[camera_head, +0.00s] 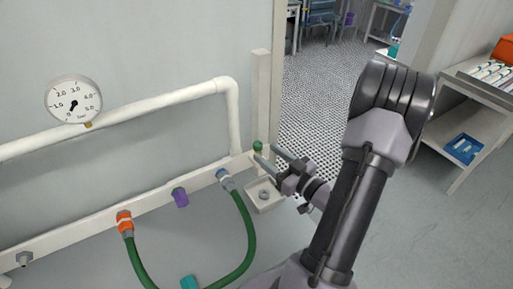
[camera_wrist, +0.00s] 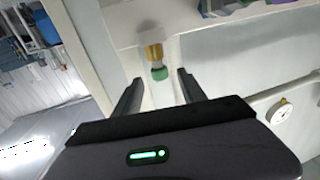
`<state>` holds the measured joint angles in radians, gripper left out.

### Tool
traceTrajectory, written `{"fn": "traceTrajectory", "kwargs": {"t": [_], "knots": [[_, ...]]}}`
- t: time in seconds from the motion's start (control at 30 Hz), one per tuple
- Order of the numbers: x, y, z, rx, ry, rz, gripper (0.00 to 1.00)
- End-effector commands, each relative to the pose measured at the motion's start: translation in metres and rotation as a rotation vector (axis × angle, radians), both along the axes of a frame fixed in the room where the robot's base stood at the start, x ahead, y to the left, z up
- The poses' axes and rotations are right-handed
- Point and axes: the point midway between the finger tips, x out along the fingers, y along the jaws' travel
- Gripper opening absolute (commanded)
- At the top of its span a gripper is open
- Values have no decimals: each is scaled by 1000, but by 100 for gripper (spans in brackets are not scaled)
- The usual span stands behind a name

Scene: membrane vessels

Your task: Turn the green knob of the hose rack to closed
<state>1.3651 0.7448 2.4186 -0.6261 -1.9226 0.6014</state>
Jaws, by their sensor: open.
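The green knob (camera_head: 258,145) is at the right end of the white hose rack (camera_head: 60,225), beside the upright post. In the wrist view the green knob (camera_wrist: 159,73) sits on a brass stem, ahead of the fingers and roughly centred between them. My gripper (camera_head: 265,155) is open, with its fingertips close to the knob in the head view. In the wrist view the two fingers of my gripper (camera_wrist: 160,80) are apart with nothing between them that I can see held. I cannot tell whether a finger touches the knob.
A pressure gauge (camera_head: 75,100) is on the white pipe at left. Green hoses with an orange connector (camera_head: 124,222) and a grey-blue connector (camera_head: 224,178) hang from the rack, with a purple cap (camera_head: 180,197) between. A small tray (camera_head: 264,195) sits below my gripper. Open floor lies behind.

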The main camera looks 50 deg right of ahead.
Motion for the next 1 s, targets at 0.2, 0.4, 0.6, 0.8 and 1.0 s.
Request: {"fn": "traceTrajectory", "kwargs": {"t": [0.2,0.4,0.6,0.8,1.0], "knots": [[41,-5,-1,-1,1,2,49],[52,-7,0,-1,1,-2,49],[53,-7,0,0,1,-2,49],[53,-7,0,0,1,-2,15],[53,-7,0,0,1,-2,0]]}}
